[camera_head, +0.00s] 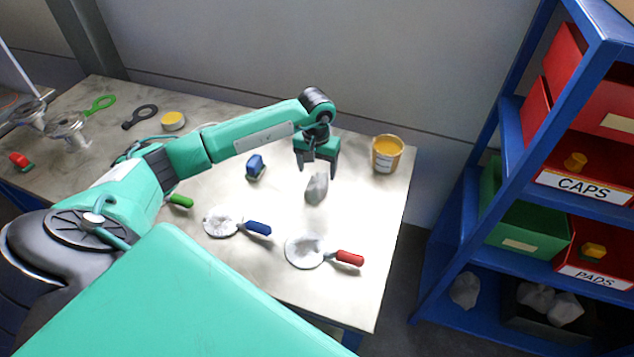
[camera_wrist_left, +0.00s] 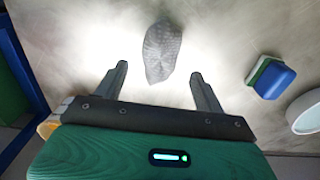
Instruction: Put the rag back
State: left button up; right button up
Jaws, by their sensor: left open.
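A grey crumpled rag (camera_head: 317,188) lies on the workbench, in front of the yellow tin. In the left wrist view the rag (camera_wrist_left: 162,52) is pale grey, dimpled and lies just beyond the fingertips, roughly centred between them. My left gripper (camera_head: 319,168) is open and empty, pointing down above the rag and apart from it as far as I can tell. In the left wrist view its two fingers (camera_wrist_left: 159,74) are spread wide. More grey rag-like lumps lie in a dark bin (camera_head: 520,318) on the lowest shelf of the blue rack. My right gripper is not in view.
A yellow tin (camera_head: 387,154), a blue-topped block (camera_head: 256,167) and round white pads with a blue handle (camera_head: 258,228) and a red handle (camera_head: 350,258) stand or lie nearby. The blue rack (camera_head: 509,150) holds red CAPS and PADS bins. One grey lump (camera_head: 465,290) sits beside the dark bin.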

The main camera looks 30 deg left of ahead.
aim_at(316, 183)
pick_arm(q)
notch_tip(316, 183, up, 6)
jog(key=b, duration=0.1)
jog(key=shift+r+b, duration=0.15)
jog(key=shift+b, duration=0.15)
dwell(0.4)
